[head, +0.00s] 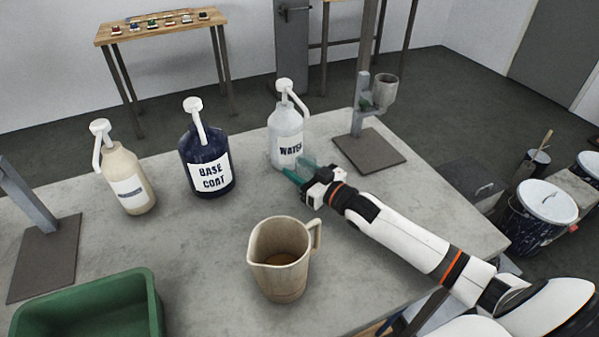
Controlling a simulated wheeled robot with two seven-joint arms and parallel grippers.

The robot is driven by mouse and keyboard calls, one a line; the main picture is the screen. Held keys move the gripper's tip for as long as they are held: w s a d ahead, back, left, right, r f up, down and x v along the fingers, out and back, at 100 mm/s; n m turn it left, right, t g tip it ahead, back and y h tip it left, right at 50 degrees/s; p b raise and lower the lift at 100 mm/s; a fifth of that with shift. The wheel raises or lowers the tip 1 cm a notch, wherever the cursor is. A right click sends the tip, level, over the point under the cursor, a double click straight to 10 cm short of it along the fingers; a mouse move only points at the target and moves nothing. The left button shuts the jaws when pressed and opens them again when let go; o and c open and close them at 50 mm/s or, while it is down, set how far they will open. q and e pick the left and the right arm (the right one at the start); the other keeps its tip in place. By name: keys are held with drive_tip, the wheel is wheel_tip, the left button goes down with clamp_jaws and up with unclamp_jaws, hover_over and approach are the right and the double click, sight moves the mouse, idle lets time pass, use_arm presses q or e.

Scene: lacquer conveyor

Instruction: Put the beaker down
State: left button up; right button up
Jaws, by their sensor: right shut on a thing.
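My right gripper (303,177) reaches in from the right over the table, near the base of the WATER bottle. It is shut on a small translucent, greenish thing (308,162), which I take to be the beaker. It is small and partly hidden by the fingers, so its shape and whether its base touches the table cannot be made out. My left gripper is out of view.
A beige jug (265,247) with brownish contents stands in front. Pump bottles of BASE COAT (205,160), WATER (286,130) and a cream one (130,180) stand behind. A green crate (145,290) is front left; a metal stand (370,150) is back right. Mid-table is clear.

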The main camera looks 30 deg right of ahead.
drive_tip(key=shift+f, duration=0.4)
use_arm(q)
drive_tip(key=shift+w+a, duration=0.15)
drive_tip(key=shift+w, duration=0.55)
use_arm(e)
drive_tip(key=o, duration=0.6)
drive_tip(key=shift+f, duration=0.15)
drive_tip(key=o, duration=0.4)
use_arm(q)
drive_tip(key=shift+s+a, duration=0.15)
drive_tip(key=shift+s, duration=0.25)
use_arm(e)
drive_tip(key=v, duration=1.2)
drive_tip(key=shift+b, duration=0.3)
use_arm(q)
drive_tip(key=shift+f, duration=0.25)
